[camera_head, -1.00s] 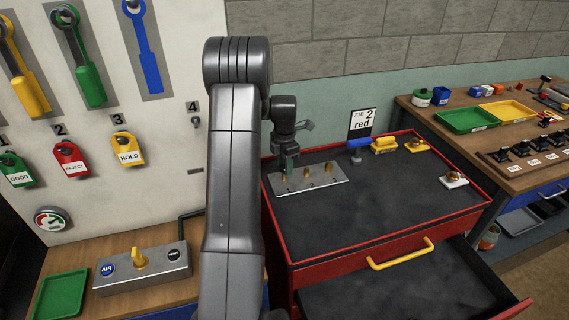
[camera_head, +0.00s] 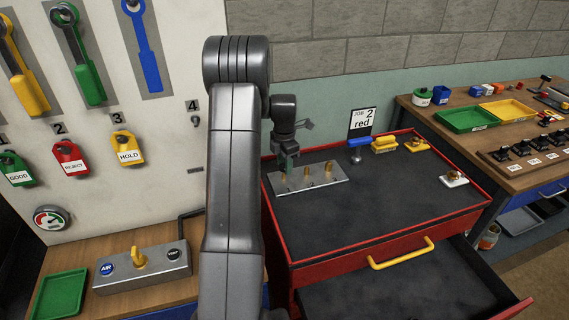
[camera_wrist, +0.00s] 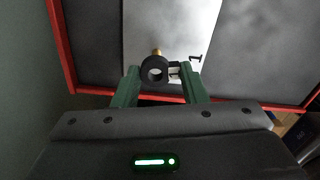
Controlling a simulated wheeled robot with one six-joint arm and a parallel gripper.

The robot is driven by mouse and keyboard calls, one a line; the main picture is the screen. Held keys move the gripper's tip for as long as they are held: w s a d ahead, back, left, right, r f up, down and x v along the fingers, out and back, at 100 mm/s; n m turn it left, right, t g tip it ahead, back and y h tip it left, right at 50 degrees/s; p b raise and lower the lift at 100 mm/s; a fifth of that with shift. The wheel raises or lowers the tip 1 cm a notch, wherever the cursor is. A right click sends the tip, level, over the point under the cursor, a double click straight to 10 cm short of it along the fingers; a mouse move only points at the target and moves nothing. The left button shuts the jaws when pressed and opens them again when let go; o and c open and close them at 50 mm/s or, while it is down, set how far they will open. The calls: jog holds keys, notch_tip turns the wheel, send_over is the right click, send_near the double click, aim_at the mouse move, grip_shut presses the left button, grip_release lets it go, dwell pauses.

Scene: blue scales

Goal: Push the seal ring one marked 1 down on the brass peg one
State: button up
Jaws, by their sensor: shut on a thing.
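In the wrist view my gripper (camera_wrist: 160,74) has its two green fingers shut on a small black ring (camera_wrist: 146,67), the seal ring. The brass peg (camera_wrist: 156,51) shows just past the ring's far edge, on the light metal plate (camera_wrist: 185,25) with a printed 1 beside it. Grey shows through the ring's hole. I cannot tell whether the ring touches the peg. In the head view my gripper (camera_head: 287,163) is above the left end of the peg plate (camera_head: 335,179); the ring is too small to make out there.
The plate lies on the red-edged cabinet top (camera_head: 390,205), with two more brass pegs (camera_head: 308,173) to the right. A blue-handled tool (camera_head: 359,142) and a yellow block (camera_head: 384,144) stand behind. An open drawer (camera_head: 410,290) juts out below. The cabinet top's middle is clear.

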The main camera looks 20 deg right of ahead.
aim_at(284, 174)
jog(key=shift+f+b, duration=1.45)
jog(key=shift+f, duration=0.8)
dwell(0.5)
jog(key=o, duration=1)
jog(key=shift+r, duration=0.1)
notch_tip(284, 174, up, 14)
jog(key=b, duration=0.1)
jog(key=shift+f, duration=0.2)
